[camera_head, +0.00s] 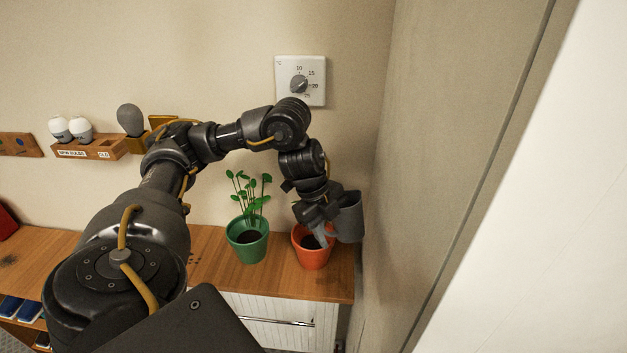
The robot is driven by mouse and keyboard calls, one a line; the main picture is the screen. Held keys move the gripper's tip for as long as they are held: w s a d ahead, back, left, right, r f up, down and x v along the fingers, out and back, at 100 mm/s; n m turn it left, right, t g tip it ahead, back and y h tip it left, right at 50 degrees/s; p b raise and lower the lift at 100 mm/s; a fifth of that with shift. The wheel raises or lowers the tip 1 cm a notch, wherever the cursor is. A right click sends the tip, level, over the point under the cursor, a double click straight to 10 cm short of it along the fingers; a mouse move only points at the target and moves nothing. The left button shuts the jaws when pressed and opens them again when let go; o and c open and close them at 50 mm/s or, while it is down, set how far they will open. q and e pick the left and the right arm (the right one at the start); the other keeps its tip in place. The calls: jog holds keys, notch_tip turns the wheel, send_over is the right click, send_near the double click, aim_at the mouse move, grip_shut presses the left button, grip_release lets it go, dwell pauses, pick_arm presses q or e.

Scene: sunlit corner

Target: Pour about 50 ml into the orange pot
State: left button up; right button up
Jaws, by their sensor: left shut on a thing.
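The orange pot (311,260) stands upright at the right end of the wooden top, with dark soil inside. My left gripper (322,210) is above it, shut on a dark grey watering can (348,218). The can hangs over the pot's right side, close to the wall, and looks tilted. A lighter grey part, which looks like its spout, points down over the pot's opening. I cannot tell whether water is flowing. My gripper hides part of the can and the pot's back rim. My right gripper is out of view.
A green pot (247,248) with a leafy plant stands just left of the orange pot. A dial (300,82) is on the back wall. Wooden holders with bulbs (90,150) are at the left. The side wall (420,150) is close on the right.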

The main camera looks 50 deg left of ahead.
pick_arm(q)
jog(key=shift+s+f+y, duration=0.1)
jog(key=shift+f+y, duration=0.2)
jog(key=shift+y, duration=0.4)
jog(key=shift+d+f+y, duration=0.2)
jog(key=shift+d+y, duration=0.1)
jog(key=shift+d, duration=0.1)
jog(key=shift+d+f+t+y, duration=0.3)
jog(key=shift+d+f+y, duration=0.05)
jog(key=shift+d+y, duration=0.15)
jog(key=shift+f, duration=0.1)
dwell(2.0)
